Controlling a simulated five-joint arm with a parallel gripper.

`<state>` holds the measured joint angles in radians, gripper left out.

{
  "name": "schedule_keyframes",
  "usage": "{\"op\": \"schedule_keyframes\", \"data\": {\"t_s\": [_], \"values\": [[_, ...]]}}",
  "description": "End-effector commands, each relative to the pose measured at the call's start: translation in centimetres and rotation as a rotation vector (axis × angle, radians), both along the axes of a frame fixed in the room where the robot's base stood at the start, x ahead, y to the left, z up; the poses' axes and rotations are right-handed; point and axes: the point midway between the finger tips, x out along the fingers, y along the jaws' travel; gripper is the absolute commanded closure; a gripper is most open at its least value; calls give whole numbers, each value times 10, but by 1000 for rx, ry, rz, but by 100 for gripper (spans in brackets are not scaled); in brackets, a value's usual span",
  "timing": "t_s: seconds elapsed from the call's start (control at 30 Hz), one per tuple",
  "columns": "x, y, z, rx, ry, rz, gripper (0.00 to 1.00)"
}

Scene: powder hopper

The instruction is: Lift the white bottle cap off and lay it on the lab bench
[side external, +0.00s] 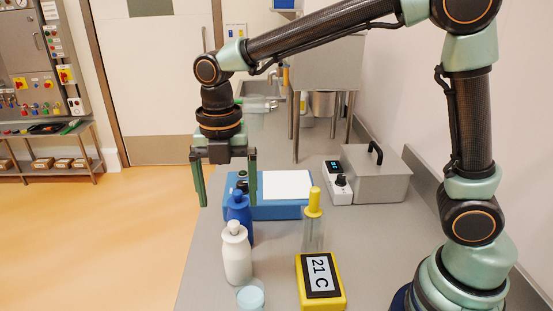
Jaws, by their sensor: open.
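The white bottle (237,260) stands upright on the grey lab bench (380,225) near the front. Its white cap (234,227) sits on top of its neck. My gripper (227,190) points down with its two green fingers wide apart and nothing held. In the picture it is above and behind the white bottle, clear of the cap. A dark blue bottle (239,208) stands just behind the white one and partly shows below and between the fingers.
A small pale-blue-topped jar (250,294) is in front of the white bottle. A yellow 21 C display (320,283) and a yellow-topped glass container (314,204) are to the right. A blue device (272,211) and grey bath (372,175) stand behind. Bare bench lies right of the display.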

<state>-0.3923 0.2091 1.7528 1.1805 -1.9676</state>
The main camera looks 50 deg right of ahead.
Motion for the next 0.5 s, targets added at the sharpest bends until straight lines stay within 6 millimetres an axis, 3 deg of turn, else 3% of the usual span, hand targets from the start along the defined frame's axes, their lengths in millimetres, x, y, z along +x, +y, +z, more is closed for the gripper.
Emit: {"op": "schedule_keyframes", "data": {"t_s": [0.1,0.33,0.5], "values": [[-1,-1,-18,-1,3,-2,3],[0,-2,-33,-1,2,-3,3],[-1,-7,-57,-2,5,-4,3]]}}
